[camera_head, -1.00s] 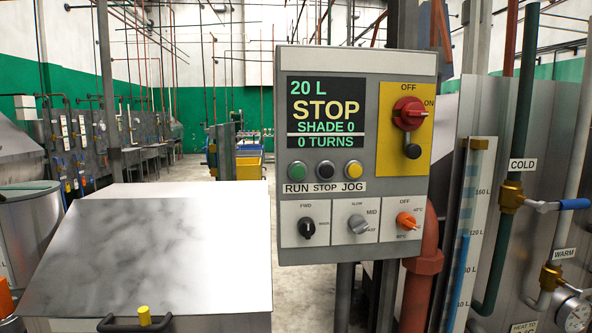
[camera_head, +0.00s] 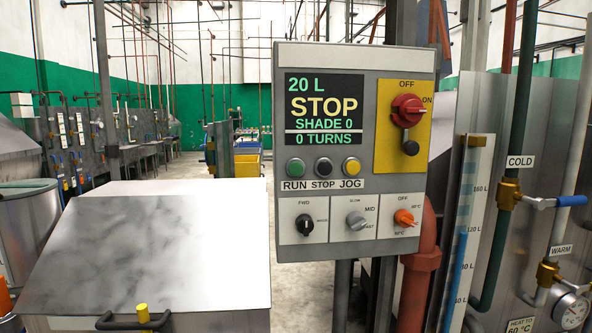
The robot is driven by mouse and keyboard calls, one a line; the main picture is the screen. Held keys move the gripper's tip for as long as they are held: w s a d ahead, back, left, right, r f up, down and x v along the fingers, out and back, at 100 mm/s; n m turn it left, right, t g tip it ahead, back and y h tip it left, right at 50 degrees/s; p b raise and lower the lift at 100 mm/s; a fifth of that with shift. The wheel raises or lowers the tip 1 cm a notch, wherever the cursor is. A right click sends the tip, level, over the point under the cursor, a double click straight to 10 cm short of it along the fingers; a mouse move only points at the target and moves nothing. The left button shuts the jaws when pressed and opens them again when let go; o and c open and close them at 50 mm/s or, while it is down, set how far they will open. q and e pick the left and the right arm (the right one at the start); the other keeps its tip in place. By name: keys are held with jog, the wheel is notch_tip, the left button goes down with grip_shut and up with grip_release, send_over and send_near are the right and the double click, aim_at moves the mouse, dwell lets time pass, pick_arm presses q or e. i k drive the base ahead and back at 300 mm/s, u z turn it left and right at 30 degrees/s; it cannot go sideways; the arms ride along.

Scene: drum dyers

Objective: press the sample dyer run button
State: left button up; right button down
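The grey control panel (camera_head: 358,260) stands upright in the middle of the head view. Its green run button (camera_head: 296,168) is at the left of a row of three, above the label "RUN". The black stop button (camera_head: 323,167) and yellow jog button (camera_head: 351,166) sit to its right. The display (camera_head: 325,112) reads "20 L", "STOP", "SHADE 0", "0 TURNS". Nothing covers the run button. Neither of my grippers is in view.
A red rotary switch (camera_head: 408,110) is on the yellow plate, with several knobs below the buttons. A sloped metal lid (camera_head: 150,245) with a handle fills the lower left. Pipes, a blue-handled valve (camera_head: 571,201) and a gauge (camera_head: 571,311) stand at right.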

aim_at(295, 168)
jog(key=z, duration=1.3)
jog(key=i, duration=0.35)
jog(key=u, duration=1.5)
